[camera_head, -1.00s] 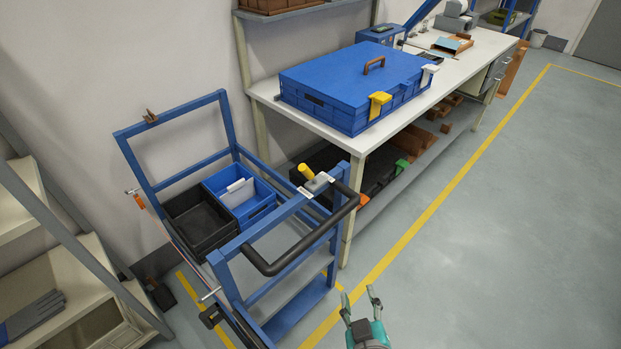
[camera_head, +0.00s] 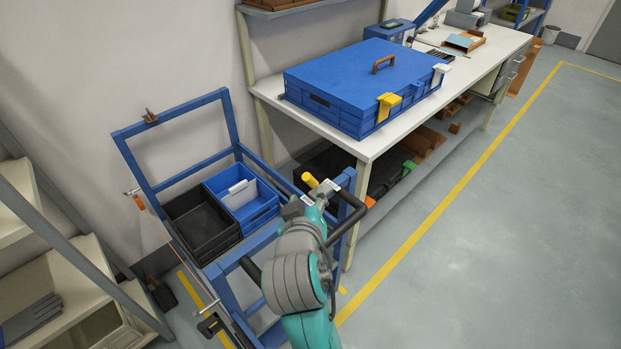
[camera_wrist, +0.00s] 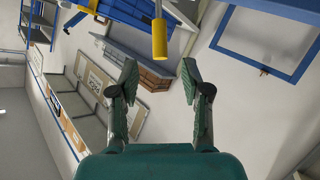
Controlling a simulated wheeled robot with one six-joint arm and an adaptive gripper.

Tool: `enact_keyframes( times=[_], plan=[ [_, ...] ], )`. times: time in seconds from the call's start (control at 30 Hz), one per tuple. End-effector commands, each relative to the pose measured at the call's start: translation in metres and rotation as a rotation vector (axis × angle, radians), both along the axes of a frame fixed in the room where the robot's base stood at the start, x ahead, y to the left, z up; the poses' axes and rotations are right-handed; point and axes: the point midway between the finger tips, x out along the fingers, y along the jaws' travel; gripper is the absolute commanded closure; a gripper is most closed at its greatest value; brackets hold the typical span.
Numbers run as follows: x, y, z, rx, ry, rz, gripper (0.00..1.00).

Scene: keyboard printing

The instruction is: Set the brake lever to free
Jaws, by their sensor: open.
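The brake lever, a yellow cylindrical grip (camera_head: 310,180), stands on the top rail of the blue cart (camera_head: 195,165), beside the black push handle. In the wrist view, the yellow grip (camera_wrist: 159,40) hangs from the top of the picture, centred just beyond the gap between my fingers. My gripper (camera_wrist: 159,76) is open and empty, with a finger on each side of the gap. No contact with the lever shows. In the head view my arm covers most of the gripper and part of the cart's near end. A pale label shows near the lever base.
A black bin (camera_head: 198,222) and a blue bin (camera_head: 258,211) sit in the cart. The workbench (camera_head: 366,149) with a large blue lidded crate (camera_head: 345,75) stands close behind the lever. The floor to the right is clear.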

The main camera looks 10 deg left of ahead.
Motion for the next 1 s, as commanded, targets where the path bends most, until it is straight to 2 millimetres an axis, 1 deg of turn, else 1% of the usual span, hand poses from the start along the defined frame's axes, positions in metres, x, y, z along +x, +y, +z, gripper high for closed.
enact_keyframes(
  times=[0.3,0.5,0.7,0.97,1.0],
  plan=[
    [0.052,0.003,-0.020,0.000,0.001,-0.002,0.53],
    [0.077,0.005,-0.029,0.001,0.001,-0.001,0.53],
    [0.088,0.006,-0.033,0.001,0.000,0.000,0.53],
    [0.089,0.007,-0.033,0.001,-0.001,0.000,0.53],
    [0.089,0.006,-0.033,0.001,-0.001,0.000,0.57]
  ],
)
